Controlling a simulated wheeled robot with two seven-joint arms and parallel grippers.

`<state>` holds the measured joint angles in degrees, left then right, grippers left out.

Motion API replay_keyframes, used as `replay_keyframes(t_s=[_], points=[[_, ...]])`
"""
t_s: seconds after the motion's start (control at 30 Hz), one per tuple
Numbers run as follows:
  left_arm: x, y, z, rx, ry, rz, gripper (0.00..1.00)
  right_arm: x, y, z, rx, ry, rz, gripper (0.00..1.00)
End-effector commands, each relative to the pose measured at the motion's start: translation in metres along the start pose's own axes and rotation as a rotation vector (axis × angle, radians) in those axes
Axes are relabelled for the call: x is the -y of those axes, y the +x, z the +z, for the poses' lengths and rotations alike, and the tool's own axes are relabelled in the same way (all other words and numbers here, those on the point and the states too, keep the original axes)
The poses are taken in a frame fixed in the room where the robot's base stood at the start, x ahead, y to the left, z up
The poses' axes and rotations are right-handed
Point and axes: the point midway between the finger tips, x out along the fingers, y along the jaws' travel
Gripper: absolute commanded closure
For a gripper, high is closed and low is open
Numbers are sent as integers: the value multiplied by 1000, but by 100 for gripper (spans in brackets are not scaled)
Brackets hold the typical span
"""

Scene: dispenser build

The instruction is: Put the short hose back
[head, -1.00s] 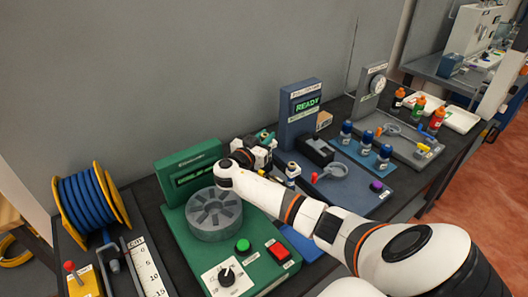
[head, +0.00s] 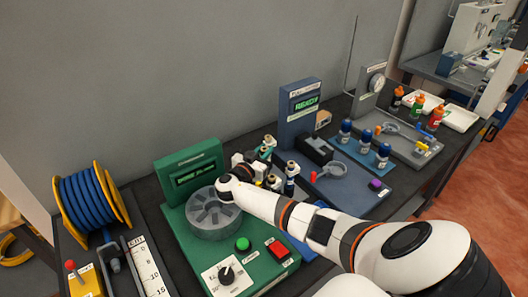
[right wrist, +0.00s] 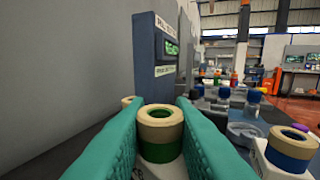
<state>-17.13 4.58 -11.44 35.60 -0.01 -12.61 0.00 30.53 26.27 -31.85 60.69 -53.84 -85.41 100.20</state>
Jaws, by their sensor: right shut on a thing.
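My right gripper (head: 267,149) is behind the round grey drum in the head view. In the right wrist view its teal fingers (right wrist: 160,140) are closed on an upright, hollow round piece (right wrist: 160,133), tan at its top and green below. I take this piece for the short hose, but its full length is hidden. A similar piece with a tan ring and blue body (right wrist: 289,146) stands in a white holder at the right of that view. Another tan ring shows just behind the left finger. My left gripper is not in view.
A green machine with a grey drum (head: 212,212) stands close under my right arm. A blue station (head: 300,110) is behind the gripper. A blue hose reel (head: 90,203) and a ruler (head: 148,268) are at the left. Blue-capped bottles (head: 365,145) stand at the right.

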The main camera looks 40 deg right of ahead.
Motion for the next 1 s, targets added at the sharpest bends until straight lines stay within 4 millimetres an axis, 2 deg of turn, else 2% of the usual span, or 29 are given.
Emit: replay_keyframes(t_s=[0.47, 0.5, 0.6, 0.87, 1.0], points=[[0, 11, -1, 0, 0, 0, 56, 0, 0, -6, 1, 2, -1, 100], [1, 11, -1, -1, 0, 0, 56, 0, 0, -8, -1, 0, 0, 74], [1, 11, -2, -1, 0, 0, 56, 0, 0, -8, -1, 0, 0, 57], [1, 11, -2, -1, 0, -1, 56, 0, 0, -7, 0, 0, 0, 57], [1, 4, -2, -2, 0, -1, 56, 0, 0, -1, 0, 0, 0, 57]])
